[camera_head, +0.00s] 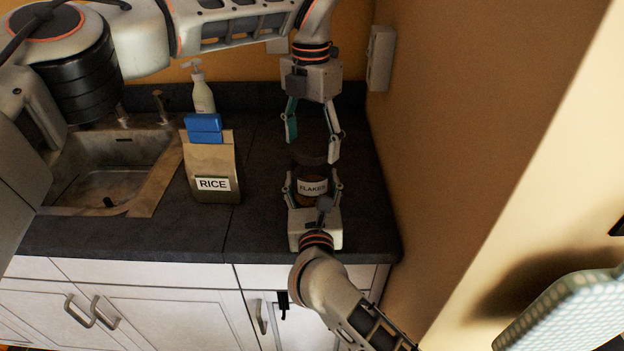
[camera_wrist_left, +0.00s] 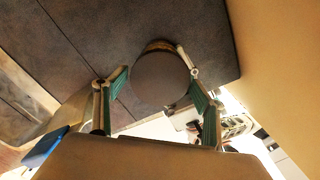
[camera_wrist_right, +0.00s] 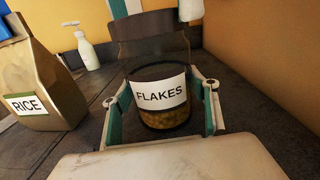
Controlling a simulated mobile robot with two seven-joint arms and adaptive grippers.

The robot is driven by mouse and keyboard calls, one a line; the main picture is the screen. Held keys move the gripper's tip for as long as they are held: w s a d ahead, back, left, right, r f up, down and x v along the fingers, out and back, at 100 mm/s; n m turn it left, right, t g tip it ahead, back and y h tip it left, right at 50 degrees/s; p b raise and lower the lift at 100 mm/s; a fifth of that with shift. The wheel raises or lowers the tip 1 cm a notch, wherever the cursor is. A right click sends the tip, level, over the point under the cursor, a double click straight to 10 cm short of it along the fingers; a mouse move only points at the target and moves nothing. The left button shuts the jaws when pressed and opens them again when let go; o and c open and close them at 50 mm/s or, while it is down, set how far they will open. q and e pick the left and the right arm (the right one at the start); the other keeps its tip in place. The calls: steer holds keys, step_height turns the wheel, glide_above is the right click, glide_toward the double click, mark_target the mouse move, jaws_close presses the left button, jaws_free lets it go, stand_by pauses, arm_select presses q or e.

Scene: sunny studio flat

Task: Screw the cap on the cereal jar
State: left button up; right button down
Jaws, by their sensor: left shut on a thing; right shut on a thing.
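The cereal jar (camera_head: 311,188), with a white FLAKES label, stands upright on the dark counter; the right wrist view shows flakes in its lower part (camera_wrist_right: 165,118). My right gripper (camera_head: 313,187) is shut on the jar from the front, a finger on each side of the label. The dark brown round cap (camera_wrist_left: 160,76) sits at the top of the jar, and its side shows in the right wrist view (camera_wrist_right: 150,28). My left gripper (camera_head: 310,146) comes from above and is shut on the cap. I cannot tell how far the cap is threaded.
A paper RICE bag (camera_head: 210,165) with a blue clip (camera_head: 203,127) stands left of the jar. A white pump bottle (camera_head: 203,95) is behind it, and the sink (camera_head: 115,180) is further left. The orange wall (camera_head: 450,130) is close on the right.

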arm_select(q)
steer(key=m, duration=0.5)
steer(key=shift+s+m, duration=0.1)
steer(key=shift+m, duration=0.2)
steer(key=m, duration=0.4)
steer(key=shift+f+m, duration=0.1)
steer(key=shift+m, duration=0.2)
steer(key=o, duration=1.2)
steer(key=shift+r, duration=2.35)
arm_select(e)
steer(key=shift+f, duration=0.1)
